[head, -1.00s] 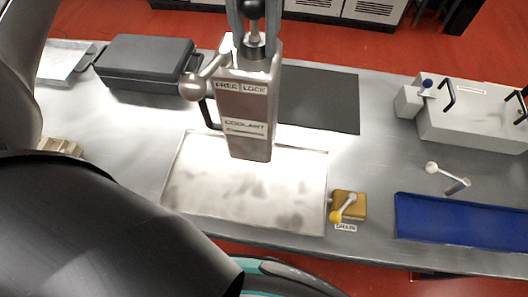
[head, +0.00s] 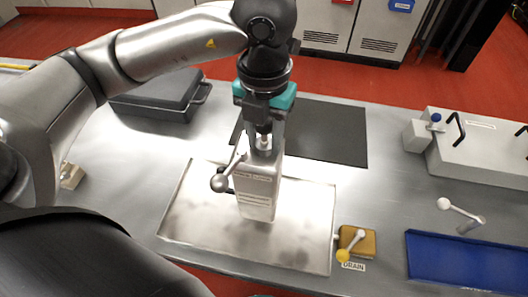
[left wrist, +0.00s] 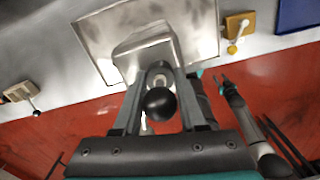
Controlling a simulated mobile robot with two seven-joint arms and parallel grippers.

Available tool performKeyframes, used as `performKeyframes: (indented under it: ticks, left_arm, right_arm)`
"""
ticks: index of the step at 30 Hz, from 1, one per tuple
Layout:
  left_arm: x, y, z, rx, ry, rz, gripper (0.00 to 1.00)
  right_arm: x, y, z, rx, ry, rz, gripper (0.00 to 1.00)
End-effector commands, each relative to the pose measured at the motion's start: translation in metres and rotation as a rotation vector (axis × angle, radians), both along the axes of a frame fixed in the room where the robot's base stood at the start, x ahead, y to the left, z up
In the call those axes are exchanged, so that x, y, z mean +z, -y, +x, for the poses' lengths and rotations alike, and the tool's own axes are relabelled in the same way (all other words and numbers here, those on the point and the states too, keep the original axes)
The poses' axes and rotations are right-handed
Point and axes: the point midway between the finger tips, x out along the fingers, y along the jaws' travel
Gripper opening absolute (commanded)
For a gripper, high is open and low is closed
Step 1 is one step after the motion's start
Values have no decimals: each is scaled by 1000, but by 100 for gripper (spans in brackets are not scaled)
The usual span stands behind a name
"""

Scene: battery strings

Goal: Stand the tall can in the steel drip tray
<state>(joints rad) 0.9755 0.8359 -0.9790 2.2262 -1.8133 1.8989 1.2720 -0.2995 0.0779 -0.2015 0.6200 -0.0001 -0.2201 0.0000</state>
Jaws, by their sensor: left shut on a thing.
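The tall can (head: 256,200) is a pale box-shaped coolant container with a side handle and a ball-ended lever. My left gripper (head: 266,145) is shut on its top, and the can hangs close to upright below it. The can's bottom is over the middle of the shallow steel drip tray (head: 190,215); I cannot tell whether it touches. The left wrist view shows the can (left wrist: 150,42) beyond the fingers, a black ball (left wrist: 160,103) between them, and the tray (left wrist: 203,30). What seems my right gripper (left wrist: 221,84) is small at the right there.
A yellow drain valve box (head: 358,240) sits just right of the tray. A blue tray (head: 460,262) is at the front right and a grey lidded box (head: 480,145) behind it. A dark mat (head: 325,135) and a dark case (head: 160,92) lie behind the drip tray.

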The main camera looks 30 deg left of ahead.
Motion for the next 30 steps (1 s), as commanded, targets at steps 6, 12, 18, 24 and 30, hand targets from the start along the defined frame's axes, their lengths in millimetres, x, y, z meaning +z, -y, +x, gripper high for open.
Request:
performKeyframes:
  ticks: [6, 12, 18, 24, 30]
  left_arm:
    - [-24, 0, -1, 1, -3, 1, 0]
    - [-44, -1, 0, 1, 0, 0, 0]
    - [-44, 0, 0, 0, 2, 0, 0]
    - [-49, 0, 0, 0, 2, 0, 0]
    - [-48, 0, 0, 0, 0, 0, 64]
  right_arm:
    - [-2, 2, 0, 0, 0, -3, 50]
    - [-2, 3, 0, 0, 0, -3, 50]
    - [-2, 3, 0, -1, 0, -3, 50]
    - [-7, 3, 0, -1, 0, -4, 50]
    - [-5, 3, 0, -1, 0, -4, 50]
